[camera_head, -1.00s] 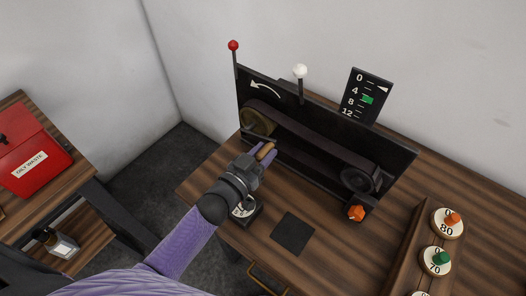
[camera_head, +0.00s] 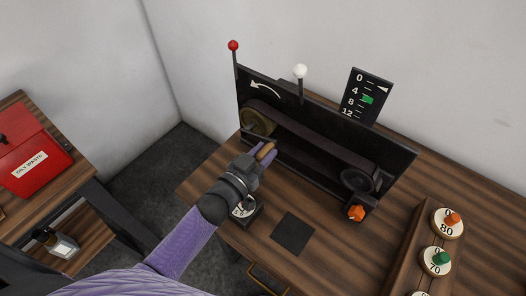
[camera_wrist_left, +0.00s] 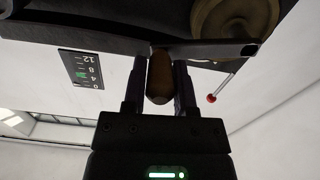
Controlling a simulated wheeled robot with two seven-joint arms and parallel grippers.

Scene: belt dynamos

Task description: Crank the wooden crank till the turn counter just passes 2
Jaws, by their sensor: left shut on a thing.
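The wooden crank handle (camera_head: 265,151) is held between the fingers of my left gripper (camera_head: 264,157), which is shut on it. In the left wrist view the brown handle (camera_wrist_left: 160,78) sits between the two dark fingers, joined to a dark crank arm (camera_wrist_left: 212,50) that leads to the brass-coloured wheel (camera_wrist_left: 232,18). The wheel (camera_head: 257,122) is at the left end of the black belt machine (camera_head: 330,132). A round white dial (camera_head: 242,209), partly hidden by my wrist, stands on the table; its reading is unclear. My right gripper is out of view.
A scale board (camera_head: 366,97) with a green marker stands behind the machine. A red-tipped lever (camera_head: 233,46), a white-tipped lever (camera_head: 300,71) and an orange knob (camera_head: 356,213) are close by. A dark square pad (camera_head: 293,233) lies in front.

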